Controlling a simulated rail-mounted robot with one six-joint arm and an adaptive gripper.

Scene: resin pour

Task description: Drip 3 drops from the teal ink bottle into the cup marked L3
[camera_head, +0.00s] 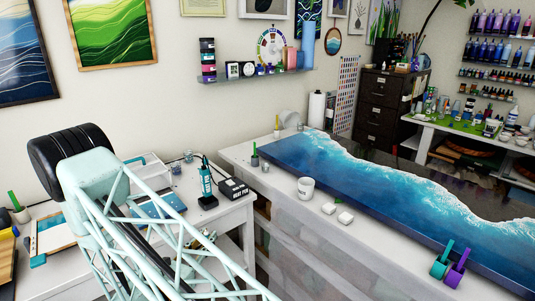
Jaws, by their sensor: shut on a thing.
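My gripper is not in view; only a pale teal lattice link of my arm with a black joint shows at the left. I cannot make out the teal ink bottle for certain. Many small bottles stand on the wall shelves at the right (497,48), too small to read. A white cup (306,188) stands upright on the long white table, near its front edge. I cannot read any mark on it. Small clear cups stand on the left table (175,168) and on the long table (265,167); no L3 mark is legible.
A blue wave resin panel (330,165) covers much of the long table. Two white blocks (345,217) lie near the cup. A teal and black tool (205,180) stands beside a black box (233,188). Green and purple tools (450,262) sit at the panel's front edge.

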